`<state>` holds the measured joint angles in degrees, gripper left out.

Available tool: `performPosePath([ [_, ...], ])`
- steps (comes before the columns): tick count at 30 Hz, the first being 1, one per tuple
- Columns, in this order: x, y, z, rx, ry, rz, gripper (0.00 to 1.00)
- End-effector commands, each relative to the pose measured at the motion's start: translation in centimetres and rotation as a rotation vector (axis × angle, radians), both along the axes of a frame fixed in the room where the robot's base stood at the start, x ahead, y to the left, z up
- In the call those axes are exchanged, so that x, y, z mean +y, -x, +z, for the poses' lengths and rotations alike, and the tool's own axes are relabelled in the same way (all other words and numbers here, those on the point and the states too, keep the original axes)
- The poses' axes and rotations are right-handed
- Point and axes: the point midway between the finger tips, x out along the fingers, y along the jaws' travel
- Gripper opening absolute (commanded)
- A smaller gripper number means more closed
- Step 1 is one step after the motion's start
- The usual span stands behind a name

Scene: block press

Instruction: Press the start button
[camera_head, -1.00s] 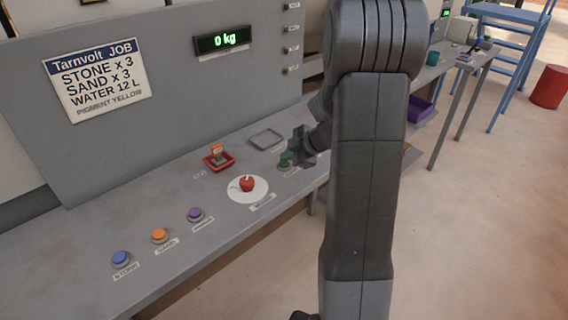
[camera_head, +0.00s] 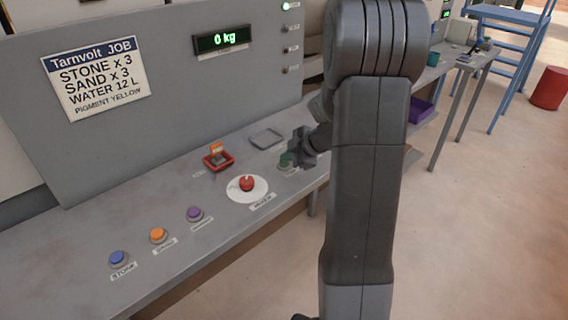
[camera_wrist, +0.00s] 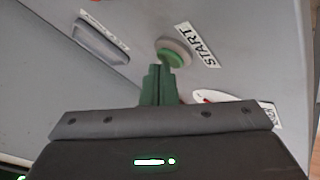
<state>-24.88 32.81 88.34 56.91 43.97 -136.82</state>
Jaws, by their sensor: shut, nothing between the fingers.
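The green start button (camera_wrist: 175,58) with its pale ring shows in the wrist view beside the START label (camera_wrist: 197,45). My gripper (camera_wrist: 157,70) is shut and empty, its green fingers close together with their tips at the near edge of the button. Whether the tips touch it cannot be told for sure. In the head view my gripper (camera_head: 290,158) is at the right end of the grey console (camera_head: 160,240), over the button's place, and largely covers the button.
Blue (camera_head: 119,258), orange (camera_head: 158,235) and purple (camera_head: 195,214) buttons line the console's front left. A red knob (camera_head: 247,184) sits on a white disc. The display (camera_head: 222,40) reads 0 kg.

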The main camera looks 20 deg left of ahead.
Motion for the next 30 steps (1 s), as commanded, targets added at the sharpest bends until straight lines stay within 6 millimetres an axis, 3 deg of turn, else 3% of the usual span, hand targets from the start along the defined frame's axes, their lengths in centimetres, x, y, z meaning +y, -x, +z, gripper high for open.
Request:
performPosePath([
  [22, 0.0, 0.0, -0.3, 0.001, 0.001, 0.001, 0.00],
  [30, 0.0, 0.0, 0.9, -0.002, 0.000, 0.001, 0.00],
])
